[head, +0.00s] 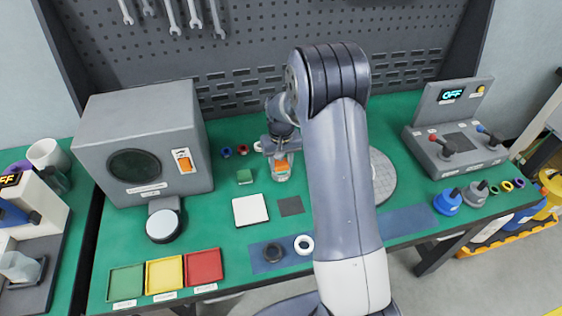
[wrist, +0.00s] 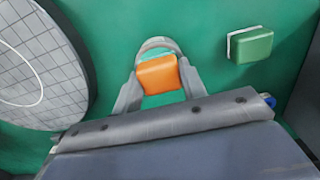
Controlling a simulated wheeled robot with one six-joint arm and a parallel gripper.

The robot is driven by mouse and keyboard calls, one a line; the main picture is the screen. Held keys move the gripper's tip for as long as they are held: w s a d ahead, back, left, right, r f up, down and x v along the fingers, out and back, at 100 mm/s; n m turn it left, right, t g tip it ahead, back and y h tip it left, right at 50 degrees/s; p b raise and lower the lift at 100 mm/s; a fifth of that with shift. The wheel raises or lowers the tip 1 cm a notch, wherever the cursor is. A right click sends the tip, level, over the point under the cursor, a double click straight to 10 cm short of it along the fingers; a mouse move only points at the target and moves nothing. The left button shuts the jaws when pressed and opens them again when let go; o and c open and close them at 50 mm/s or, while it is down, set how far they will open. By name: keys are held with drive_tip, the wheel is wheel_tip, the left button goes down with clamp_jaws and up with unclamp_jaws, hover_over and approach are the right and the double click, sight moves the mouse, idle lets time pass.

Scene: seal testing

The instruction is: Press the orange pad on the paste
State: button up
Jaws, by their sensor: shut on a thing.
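My gripper (wrist: 158,88) points down over the green bench and is shut on the orange pad (wrist: 158,74), a small rounded block between its two fingers. In the head view the orange pad (head: 282,165) shows just below my wrist. A pale round rim (wrist: 157,44) shows right behind the pad, and looks like a small round dish (head: 281,174) under it. I cannot tell whether the pad touches it. Paste cannot be made out for certain; the dish's inside is mostly hidden by the pad and fingers.
A green block (head: 244,176) sits left of my gripper. A white square plate (head: 250,210) and dark square (head: 290,206) lie nearer. A round gridded disc (head: 384,178) is partly behind my arm. A grey machine (head: 145,140) stands left; coloured trays (head: 164,274) lie front left.

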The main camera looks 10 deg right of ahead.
idle(0.4)
drive_tip(key=shift+r+p, duration=2.2)
drive_tip(key=shift+r, duration=1.25)
